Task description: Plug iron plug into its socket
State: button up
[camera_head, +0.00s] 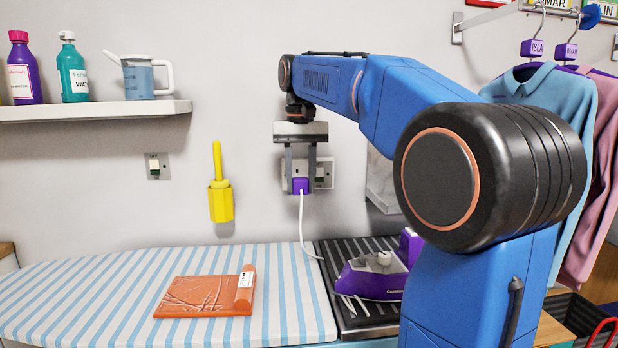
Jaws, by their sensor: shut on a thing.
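My gripper (301,183) is shut on the purple iron plug (300,187) and holds it in front of the wall socket (324,174). The fingers reach down on either side of the plug. The plug overlaps the left part of the socket plate, and I cannot tell whether it is seated or just in front. A white cord (303,228) hangs from the plug down towards the board. The purple iron (372,277) rests on a dark ribbed tray (348,318) below and to the right.
An orange packet (200,296) lies on the striped ironing board (90,285). A yellow brush (220,200) hangs on the wall near a switch (157,166). A shelf (90,112) holds bottles and a jug. Shirts (555,110) hang at right. The wall left of the socket is mostly clear.

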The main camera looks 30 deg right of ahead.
jog(key=shift+r, duration=0.2)
jog(key=shift+w+d, duration=0.35)
jog(key=shift+w, duration=0.5)
jog(key=shift+w+d, duration=0.35)
jog(key=shift+w, duration=0.45)
jog(key=shift+w+d, duration=0.35)
jog(key=shift+w, duration=0.5)
jog(key=shift+w+d, duration=0.25)
jog(key=shift+w, duration=0.3)
jog(key=shift+w+d, duration=0.25)
jog(key=shift+w, duration=0.3)
dwell(1.3)
jog(key=o, duration=1.1)
